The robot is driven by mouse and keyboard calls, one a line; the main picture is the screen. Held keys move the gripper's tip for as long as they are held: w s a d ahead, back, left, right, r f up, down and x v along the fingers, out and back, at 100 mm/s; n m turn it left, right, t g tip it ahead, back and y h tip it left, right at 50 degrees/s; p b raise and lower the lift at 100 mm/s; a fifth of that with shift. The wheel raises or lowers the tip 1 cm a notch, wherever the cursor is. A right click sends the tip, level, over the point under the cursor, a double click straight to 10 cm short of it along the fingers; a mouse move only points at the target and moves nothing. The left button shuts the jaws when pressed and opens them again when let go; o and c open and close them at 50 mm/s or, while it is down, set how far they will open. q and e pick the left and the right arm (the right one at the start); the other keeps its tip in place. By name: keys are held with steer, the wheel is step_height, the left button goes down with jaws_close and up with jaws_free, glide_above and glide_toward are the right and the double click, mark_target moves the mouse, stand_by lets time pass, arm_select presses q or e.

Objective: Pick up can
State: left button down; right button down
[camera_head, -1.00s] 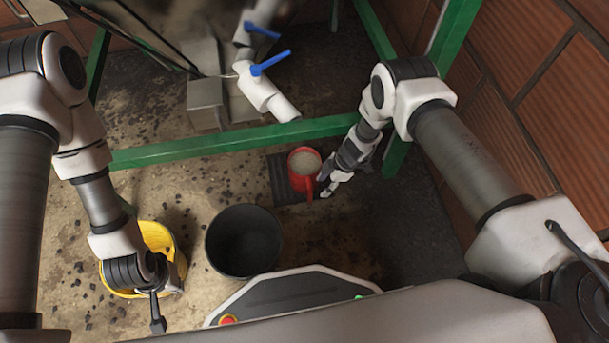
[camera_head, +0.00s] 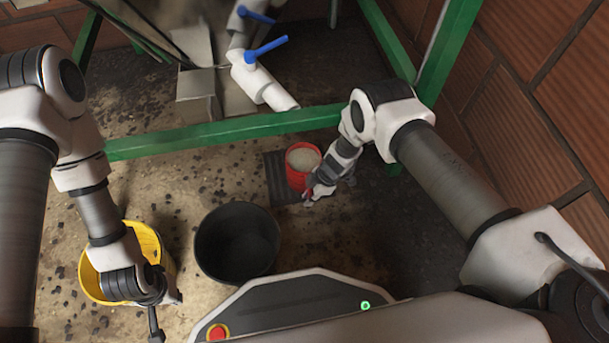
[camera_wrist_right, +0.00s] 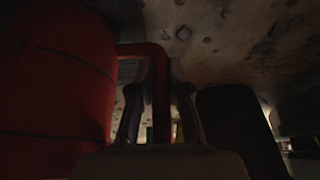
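The red can (camera_head: 296,178), filled with pale material, stands upright on a dark grate beyond the black bucket. My right gripper (camera_head: 308,194) is low beside its near side. In the right wrist view the red can wall (camera_wrist_right: 55,80) fills the left, and its red handle (camera_wrist_right: 160,85) comes down between the two fingers of my right gripper (camera_wrist_right: 160,110). Gaps show on both sides of the handle, so the gripper is open around it. My left gripper (camera_head: 154,318) hangs by the yellow bucket, its fingers too unclear to judge.
A black bucket (camera_head: 238,243) stands left of my right arm, and a yellow bucket (camera_head: 150,240) is under my left arm. A green frame bar (camera_head: 225,132) crosses behind the can. A white pipe with blue valve handles (camera_head: 262,85) hangs above. A brick wall (camera_head: 530,70) is right.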

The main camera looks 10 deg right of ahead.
mark_target(310, 191)
steer(key=shift+w, duration=0.1)
stand_by(0.3)
step_height(310, 191, up, 4)
steer(key=p, duration=0.3)
steer(key=shift+f, duration=0.1)
steer(key=d+p, duration=0.4)
steer(key=d, duration=1.3)
steer(key=shift+d+f, duration=0.15)
steer(key=shift+d, duration=0.35)
